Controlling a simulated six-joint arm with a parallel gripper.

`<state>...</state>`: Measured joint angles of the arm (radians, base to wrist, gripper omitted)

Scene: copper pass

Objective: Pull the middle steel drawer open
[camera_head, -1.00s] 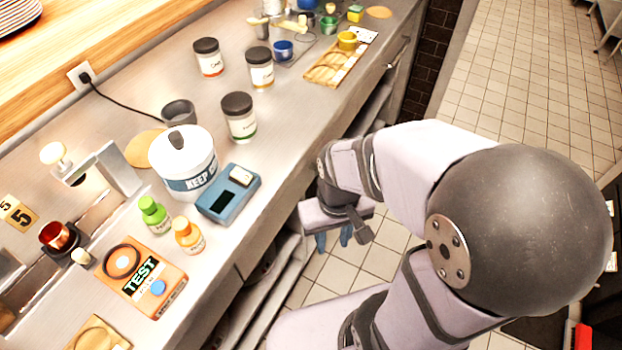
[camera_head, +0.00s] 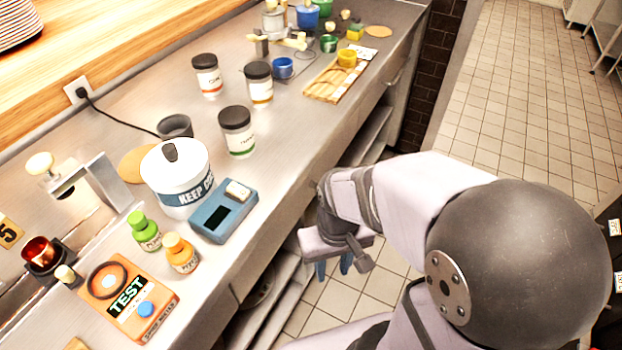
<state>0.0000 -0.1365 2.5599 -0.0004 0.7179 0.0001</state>
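The steel counter (camera_head: 285,165) runs diagonally across the head view, with its front below the front edge. A bare stretch of steel drawer front (camera_head: 262,258) shows left of my gripper. I cannot tell which drawer it belongs to, and no handle shows on it. My arm covers part of the counter front, so the middle drawer is not clearly seen. My gripper (camera_head: 333,268) hangs in front of the counter, over the aisle, with its blue-grey fingers pointing down. The fingers stand apart with nothing visible between them. I cannot see it touching a drawer.
A white pot (camera_head: 180,180), a blue scale (camera_head: 223,212), green and orange bottles, and an orange test box (camera_head: 128,300) stand on the counter. Several dark-lidded jars (camera_head: 237,130) stand farther back. Open shelves (camera_head: 268,305) lie below. The tiled aisle (camera_head: 500,110) is clear.

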